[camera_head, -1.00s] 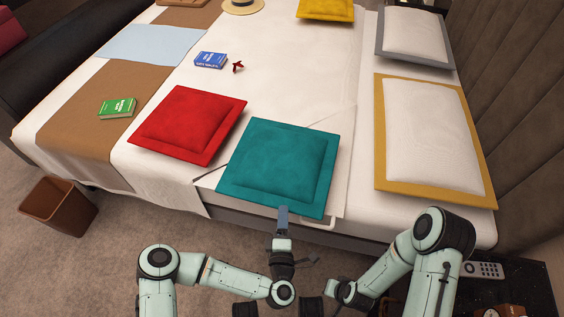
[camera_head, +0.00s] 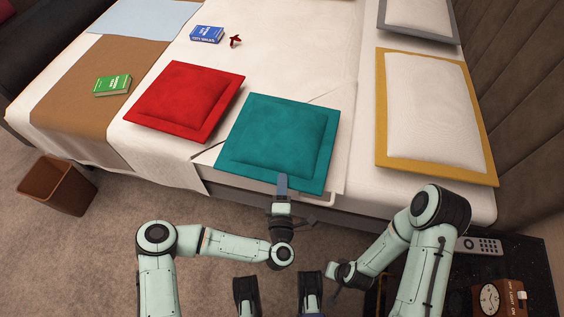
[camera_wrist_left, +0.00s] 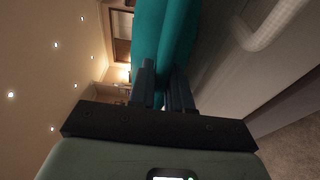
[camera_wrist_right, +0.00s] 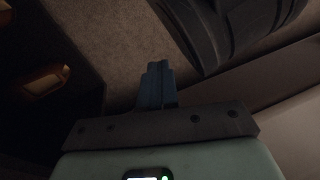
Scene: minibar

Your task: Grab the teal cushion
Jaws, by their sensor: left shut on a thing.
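The teal cushion (camera_head: 279,136) lies on the bed near its front edge, right of the red cushion (camera_head: 185,101). My left gripper (camera_head: 282,182) is at the cushion's front edge and shut on it. In the left wrist view the teal cushion (camera_wrist_left: 165,38) runs up from between the two fingers (camera_wrist_left: 163,84). My right gripper is low at the front, folded back under its arm and hard to see in the head view. In the right wrist view its fingers (camera_wrist_right: 157,84) are together with nothing between them.
The white bed (camera_head: 300,50) also holds yellow-edged (camera_head: 430,118) and grey-edged pillows, a green book (camera_head: 113,85) and a blue book (camera_head: 207,34). A brown bin (camera_head: 57,186) stands on the floor at left. A dark nightstand with a remote (camera_head: 478,246) is at right.

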